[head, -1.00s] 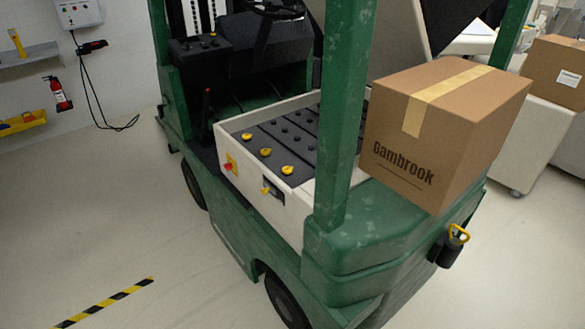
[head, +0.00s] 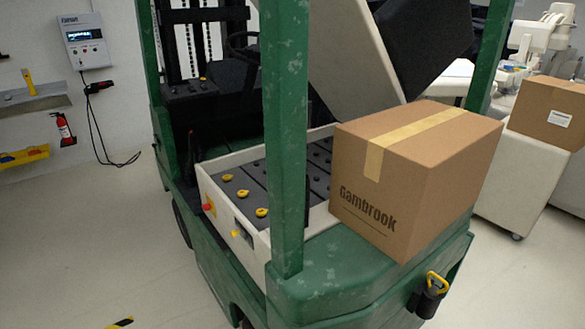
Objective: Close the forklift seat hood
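The forklift seat hood (head: 345,45) is raised and tilted, its pale underside towards the left and the dark seat (head: 427,45) on its right side. Its top edge is cut off by the picture. Below it the battery compartment (head: 232,183) is open, showing dark cells with yellow caps. A cardboard box (head: 408,190) marked Gambrook stands on the green rear deck (head: 335,268), beside the compartment and in front of the hood's lower part. Neither of my grippers is in view.
A green post (head: 285,140) stands in front of the compartment. A second box (head: 548,110) sits on a white cart (head: 508,180) at the right.

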